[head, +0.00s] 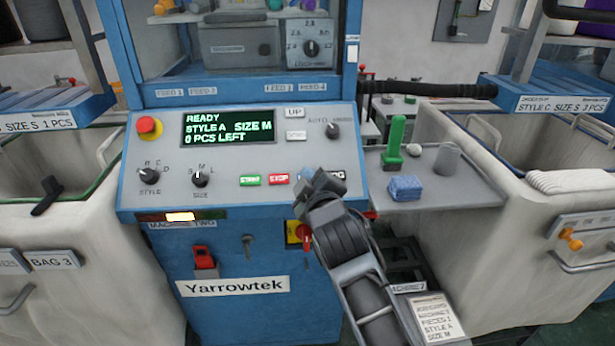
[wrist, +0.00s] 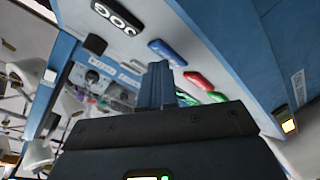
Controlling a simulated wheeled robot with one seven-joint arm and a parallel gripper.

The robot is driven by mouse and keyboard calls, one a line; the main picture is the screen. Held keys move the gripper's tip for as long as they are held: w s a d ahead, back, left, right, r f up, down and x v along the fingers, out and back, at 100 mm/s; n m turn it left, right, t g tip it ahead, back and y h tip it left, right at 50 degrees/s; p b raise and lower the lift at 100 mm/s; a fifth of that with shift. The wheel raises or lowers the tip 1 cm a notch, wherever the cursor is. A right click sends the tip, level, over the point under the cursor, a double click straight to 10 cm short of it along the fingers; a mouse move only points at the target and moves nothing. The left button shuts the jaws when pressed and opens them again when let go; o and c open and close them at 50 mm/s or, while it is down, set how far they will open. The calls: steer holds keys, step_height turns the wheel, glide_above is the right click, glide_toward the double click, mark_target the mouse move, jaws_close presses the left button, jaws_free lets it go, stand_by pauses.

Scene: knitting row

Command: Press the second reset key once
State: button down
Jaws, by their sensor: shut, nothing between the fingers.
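The blue key (wrist: 167,52) on the machine's sloped panel (head: 235,188) sits in a row with the red STOP key (head: 279,178) and the green START key (head: 250,180). In the head view my gripper (head: 322,184) is over the panel's lower right and covers most of the blue key (head: 307,172). In the wrist view my gripper (wrist: 157,70) is shut and empty, its tips close to the blue key. I cannot tell whether they touch it. The display (head: 228,126) reads READY, STYLE A, SIZE M, 0 PCS LEFT. A plate below reads MACHINE TWO.
A red emergency knob (head: 149,127) and dials share the panel. In the wrist view a counter (wrist: 115,18) lies beyond the blue key. A grey side tray (head: 455,190) holds a green tool, a blue block and a grey cone. Fabric bins stand on both sides.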

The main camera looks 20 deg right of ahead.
steer(key=shift+s+a+r+p, duration=0.1)
steer(key=shift+s+r+p, duration=0.4)
steer(key=shift+r, duration=0.1)
steer(key=shift+r, duration=0.1)
steer(key=s+r+p, duration=0.1)
steer(key=r, duration=0.1)
steer(key=s+a+r+p, duration=0.1)
steer(key=s+p, duration=0.1)
steer(key=shift+r, duration=0.35)
stand_by(0.6)
steer(key=s+d+f+m+y, duration=0.1)
steer(key=s+f, duration=0.3)
steer(key=s, duration=0.5)
steer(key=s+d+f+g+y, duration=0.1)
steer(key=s+f, duration=0.2)
steer(key=s, duration=0.5)
steer(key=s+d+f+m+y, duration=0.1)
steer(key=s+f, duration=0.3)
steer(key=s, duration=0.5)
steer(key=s+a+r+m, duration=0.1)
steer(key=s+r+m, duration=0.2)
steer(key=s, duration=0.8)
steer(key=s+a+r+m, duration=0.1)
steer(key=s+r+m, duration=0.2)
steer(key=s, duration=0.8)
steer(key=shift+a+r+g, duration=0.2)
steer(key=shift+r+g, duration=0.2)
steer(key=shift+r, duration=0.4)
